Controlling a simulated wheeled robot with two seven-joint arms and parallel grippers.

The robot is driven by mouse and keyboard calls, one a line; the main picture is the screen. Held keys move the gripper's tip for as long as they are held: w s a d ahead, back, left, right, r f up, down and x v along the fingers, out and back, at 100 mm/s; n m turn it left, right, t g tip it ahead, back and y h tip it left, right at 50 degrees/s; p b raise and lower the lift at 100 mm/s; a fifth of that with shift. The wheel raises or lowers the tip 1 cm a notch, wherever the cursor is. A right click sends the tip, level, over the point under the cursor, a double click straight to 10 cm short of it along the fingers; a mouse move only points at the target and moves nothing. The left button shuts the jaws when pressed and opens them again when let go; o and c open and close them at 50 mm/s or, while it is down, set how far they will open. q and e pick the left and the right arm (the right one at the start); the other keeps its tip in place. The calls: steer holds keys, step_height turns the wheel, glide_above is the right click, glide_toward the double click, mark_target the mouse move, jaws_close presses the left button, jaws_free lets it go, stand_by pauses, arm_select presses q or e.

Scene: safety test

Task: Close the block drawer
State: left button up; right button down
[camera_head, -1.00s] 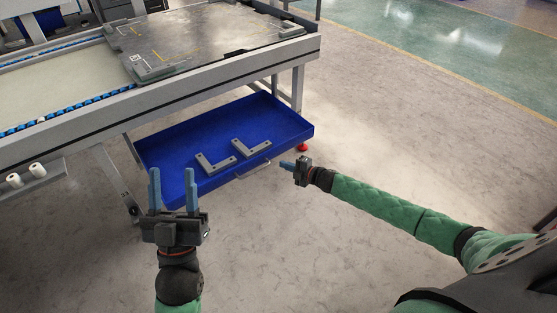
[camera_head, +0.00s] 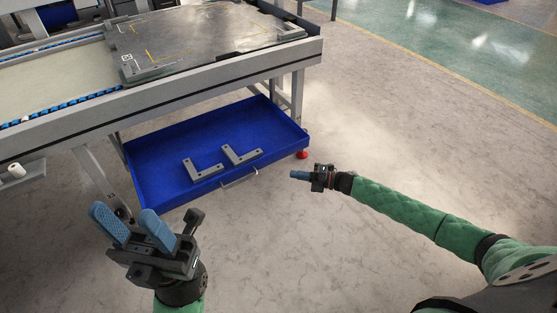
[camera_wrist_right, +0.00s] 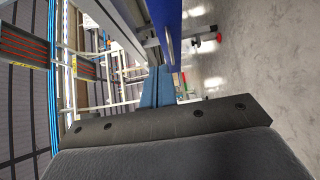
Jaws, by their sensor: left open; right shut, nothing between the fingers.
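The blue drawer (camera_head: 160,152) is pulled out below the workbench, with two grey L-shaped blocks (camera_head: 203,169) (camera_head: 240,155) lying in it. Its metal handle (camera_head: 240,179) is on the front side. My right gripper (camera_head: 297,175) is shut and empty, to the right of the handle and apart from it. In the right wrist view, the shut blue fingers (camera_wrist_right: 158,88) point toward the blue drawer front (camera_wrist_right: 166,22). My left gripper (camera_head: 127,226) is open and empty, in front of the drawer's left side and tilted.
The workbench (camera_head: 200,83) stands above the drawer, with a dark plate (camera_head: 190,40) on top. Its legs flank the drawer, and a red foot (camera_head: 302,155) is near the drawer's right corner. The floor (camera_head: 400,120) to the right is clear.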

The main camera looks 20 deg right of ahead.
steer(key=b, duration=0.3)
glide_toward(256, 162)
steer(key=s+a+x, duration=0.1)
steer(key=x, duration=0.4)
steer(key=shift+w+d, duration=0.15)
steer(key=shift+w, duration=0.45)
steer(key=shift+w, duration=0.1)
